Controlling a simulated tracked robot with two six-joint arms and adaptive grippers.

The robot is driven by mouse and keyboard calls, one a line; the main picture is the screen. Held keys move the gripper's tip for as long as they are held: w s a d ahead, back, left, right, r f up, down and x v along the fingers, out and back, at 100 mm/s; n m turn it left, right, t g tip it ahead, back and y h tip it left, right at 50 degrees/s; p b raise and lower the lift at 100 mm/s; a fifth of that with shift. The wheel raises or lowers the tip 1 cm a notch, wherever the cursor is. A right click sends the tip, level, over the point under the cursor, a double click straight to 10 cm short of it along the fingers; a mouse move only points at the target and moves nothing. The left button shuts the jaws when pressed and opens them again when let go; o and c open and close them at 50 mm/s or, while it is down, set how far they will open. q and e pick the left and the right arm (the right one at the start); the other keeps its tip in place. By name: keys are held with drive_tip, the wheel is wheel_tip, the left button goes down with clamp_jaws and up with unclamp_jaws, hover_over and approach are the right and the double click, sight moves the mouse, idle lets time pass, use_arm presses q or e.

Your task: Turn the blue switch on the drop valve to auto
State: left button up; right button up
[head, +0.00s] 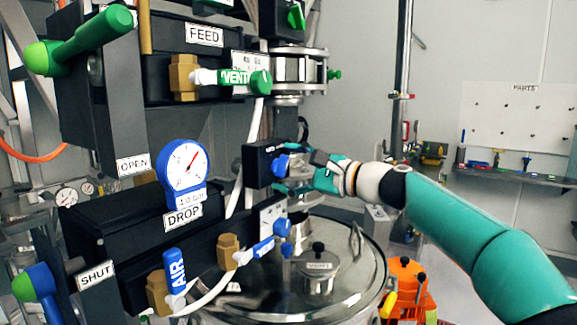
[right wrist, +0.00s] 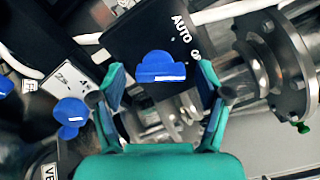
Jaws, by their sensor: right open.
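The blue switch (head: 280,166) sits on the face of a black box (head: 256,166) behind the DROP assembly. In the right wrist view the blue switch (right wrist: 160,67) is a lobed knob with a white mark on its lower edge. The black box (right wrist: 135,35) carries the white word AUTO above and right of the knob, and a second label partly hidden by a finger. My right gripper (right wrist: 160,78) is open, one finger on each side of the knob; I cannot tell whether they touch it. In the head view my right gripper (head: 288,180) is at the box. My left gripper is not in view.
A blue gauge (head: 184,168) stands above the DROP label, with the blue AIR handle (head: 175,272) below. The green VENT handle (head: 235,78) is above. A steel vessel lid (head: 345,285) lies below my right arm. A metal flanged pipe (right wrist: 275,65) is close right of my gripper.

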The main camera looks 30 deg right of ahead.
drive_tip(key=c, duration=1.2)
drive_tip(key=shift+o, duration=0.2)
drive_tip(key=shift+f, duration=0.1)
